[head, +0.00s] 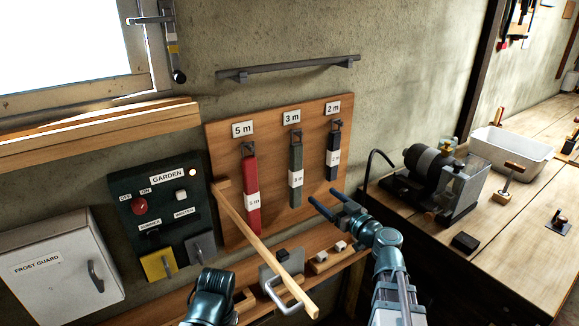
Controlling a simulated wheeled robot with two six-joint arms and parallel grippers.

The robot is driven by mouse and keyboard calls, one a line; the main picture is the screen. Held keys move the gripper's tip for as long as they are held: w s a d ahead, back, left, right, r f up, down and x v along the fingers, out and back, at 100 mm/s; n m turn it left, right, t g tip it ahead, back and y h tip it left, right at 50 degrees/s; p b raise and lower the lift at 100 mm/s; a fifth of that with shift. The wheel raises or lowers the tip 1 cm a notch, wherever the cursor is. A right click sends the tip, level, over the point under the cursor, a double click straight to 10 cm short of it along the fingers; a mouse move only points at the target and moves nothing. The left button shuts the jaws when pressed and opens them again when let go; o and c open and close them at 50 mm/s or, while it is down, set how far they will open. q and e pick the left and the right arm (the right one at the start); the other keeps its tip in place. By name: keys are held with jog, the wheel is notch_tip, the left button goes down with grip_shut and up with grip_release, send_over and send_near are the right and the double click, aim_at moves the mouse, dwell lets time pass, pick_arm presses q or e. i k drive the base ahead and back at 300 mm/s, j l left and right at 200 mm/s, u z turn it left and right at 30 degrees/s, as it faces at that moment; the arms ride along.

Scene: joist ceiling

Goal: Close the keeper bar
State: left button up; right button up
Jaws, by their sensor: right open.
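The keeper bar (262,243) is a long pale wooden bar. Its far end meets a small block at the left edge of the wooden board (272,121). The bar sticks out from the board towards me, its free end low in the picture. A red 5 m strap, a grey 3 m strap (296,158) and a dark 2 m strap hang on the board under their labels. My right gripper (322,195) is open and empty, right of the bar and in front of the board's lower right. My left arm shows at the bottom, left of the bar; its fingers do not show.
A wooden ledge with a metal-handled plate (281,282) and small blocks runs below the board. A green GARDEN panel (162,215) and white FROST GUARD box (62,270) are at left. A bench grinder (432,165) stands on the right bench. A grey rail (290,67) is above.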

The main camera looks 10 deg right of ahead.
aim_at(305, 302)
jog(key=k+l, duration=0.25)
jog(key=k, duration=0.2)
jog(key=k+l, duration=0.25)
jog(key=k, duration=0.25)
